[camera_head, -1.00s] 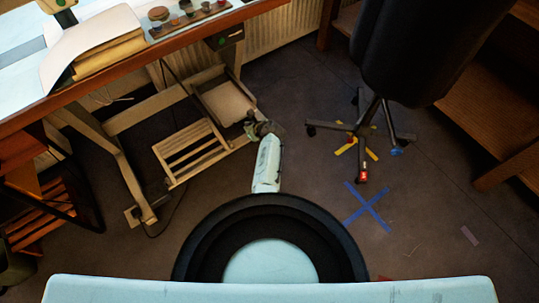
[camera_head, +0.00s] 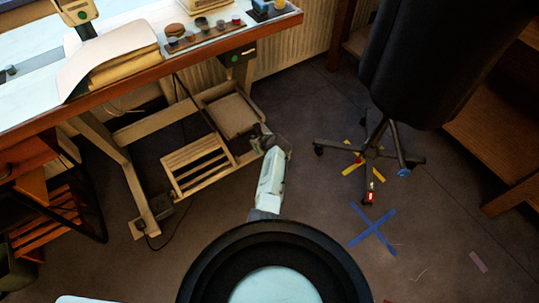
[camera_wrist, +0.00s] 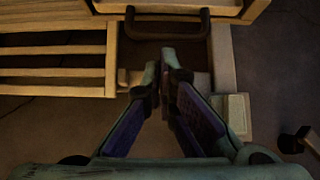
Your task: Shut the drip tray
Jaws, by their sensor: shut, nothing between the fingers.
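What looks like the drip tray (camera_head: 232,115) is a pale, shallow, box-like piece low under the table, right of a slatted wooden rack. In the wrist view its pale right wall (camera_wrist: 223,60) and a dark recess show, with a dark bar handle (camera_wrist: 167,14) at the top. My gripper (camera_head: 260,142) is at the tray's near right corner in the head view. In the wrist view my gripper (camera_wrist: 163,75) is shut and empty, its tips over the near part of the recess, short of the handle. I cannot tell whether it touches the tray.
The slatted rack (camera_head: 198,160) is close on the left. The table (camera_head: 150,72) overhangs above, with a leg (camera_head: 125,175) at left. A wheeled black chair (camera_head: 420,60) stands to the right. Open floor with a blue tape cross (camera_head: 372,230) lies between.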

